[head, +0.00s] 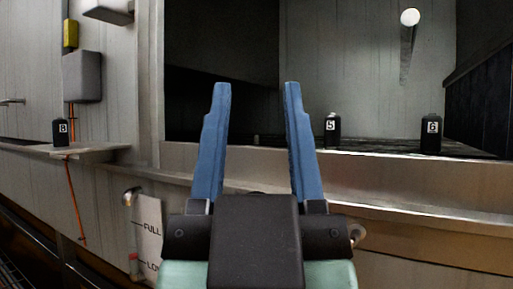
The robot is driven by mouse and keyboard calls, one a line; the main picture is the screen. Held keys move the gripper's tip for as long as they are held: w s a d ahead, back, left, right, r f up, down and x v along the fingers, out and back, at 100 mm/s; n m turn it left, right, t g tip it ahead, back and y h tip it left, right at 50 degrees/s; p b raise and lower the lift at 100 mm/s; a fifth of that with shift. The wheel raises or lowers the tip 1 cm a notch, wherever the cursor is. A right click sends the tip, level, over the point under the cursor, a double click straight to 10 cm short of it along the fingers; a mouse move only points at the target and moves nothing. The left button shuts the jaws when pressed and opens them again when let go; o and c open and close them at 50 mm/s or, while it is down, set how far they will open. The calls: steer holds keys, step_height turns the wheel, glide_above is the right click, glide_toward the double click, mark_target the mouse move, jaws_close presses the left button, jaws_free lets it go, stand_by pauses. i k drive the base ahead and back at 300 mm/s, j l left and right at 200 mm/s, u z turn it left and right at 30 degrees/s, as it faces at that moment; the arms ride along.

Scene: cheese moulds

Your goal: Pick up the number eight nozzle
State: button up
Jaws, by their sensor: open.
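My gripper (256,95) is in the middle of the head view, its two blue fingers upright and spread apart with nothing held between them. A small black nozzle (59,133) with a white label that looks like an 8 stands upright on a small ledge at the left. It is well to the left of my gripper and apart from it. Similar black nozzles labelled 5 (332,138) and 6 (431,146) stand to the right of my gripper.
The ledge (92,148) sticks out from the left wall. A grey box (82,77) and an orange cable (72,200) are close to the left nozzle. A metal sill (420,184) runs below the dark recess.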

mark_target(60, 135)
steer(key=u, duration=0.95)
